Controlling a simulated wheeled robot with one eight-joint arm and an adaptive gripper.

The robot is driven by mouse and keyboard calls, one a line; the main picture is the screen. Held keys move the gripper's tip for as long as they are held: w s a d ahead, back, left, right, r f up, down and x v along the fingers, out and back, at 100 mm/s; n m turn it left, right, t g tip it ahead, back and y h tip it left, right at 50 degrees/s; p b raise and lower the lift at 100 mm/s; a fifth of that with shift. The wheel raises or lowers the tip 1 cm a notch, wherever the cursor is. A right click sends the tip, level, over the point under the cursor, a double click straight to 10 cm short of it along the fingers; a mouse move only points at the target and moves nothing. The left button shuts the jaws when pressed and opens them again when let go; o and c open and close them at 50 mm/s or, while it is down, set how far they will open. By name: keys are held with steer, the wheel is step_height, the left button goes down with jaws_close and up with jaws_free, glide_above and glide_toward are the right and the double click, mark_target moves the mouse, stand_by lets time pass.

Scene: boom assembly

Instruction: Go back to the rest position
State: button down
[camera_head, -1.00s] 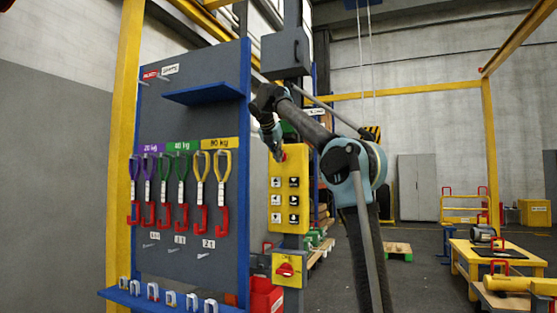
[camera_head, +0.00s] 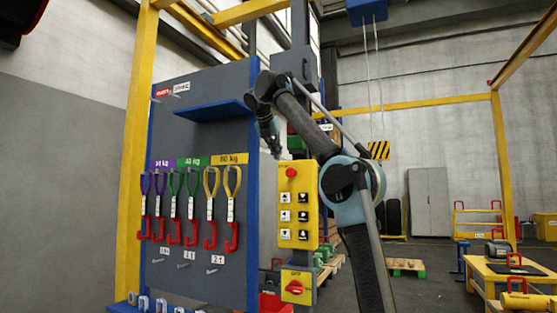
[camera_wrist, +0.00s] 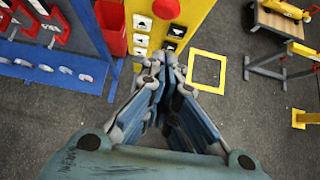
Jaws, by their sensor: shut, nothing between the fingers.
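My gripper (camera_head: 275,147) is at the end of my raised arm, to the upper left of the yellow control box (camera_head: 298,205) in the head view. In the wrist view my gripper (camera_wrist: 165,62) points down, its fingers together and empty. The control box (camera_wrist: 165,15) shows beyond the fingertips, with its red button (camera_wrist: 166,9) near the top middle. In the head view the red button (camera_head: 291,172) is uncovered and apart from my gripper.
A grey tool board (camera_head: 200,130) with several hooked slings stands left of my arm. A yellow box with a red switch (camera_head: 294,288) is below the control box. A yellow table (camera_head: 500,272) stands at the right. Open floor (camera_head: 425,290) lies between.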

stand_by(0.5)
steer(key=s+d+f+m+g, duration=0.1)
steer(key=s+d+f+m, duration=0.35)
steer(key=d+f, duration=0.35)
steer(key=s+d+f+m+g, duration=0.2)
steer(key=s+d+f+m, duration=0.3)
steer(key=f, duration=0.5)
steer(key=s+d+f+m+g, duration=0.1)
steer(key=s+d+f+m, duration=0.2)
steer(key=d+f+m, duration=0.4)
steer(key=s+d+f+m+y, duration=0.1)
steer(key=s+f+m, duration=0.4)
steer(key=f, duration=0.9)
steer(key=s+d+f+m+g+y, duration=0.1)
steer(key=s+d+f+m, duration=0.2)
steer(key=s+f, duration=0.9)
steer(key=s+d+f+m+g+y, duration=0.1)
steer(key=s+f+m, duration=0.6)
steer(key=f, duration=1)
steer(key=shift+s+d+f, duration=0.4)
steer(key=shift+s+d, duration=0.4)
steer(key=shift+s, duration=0.3)
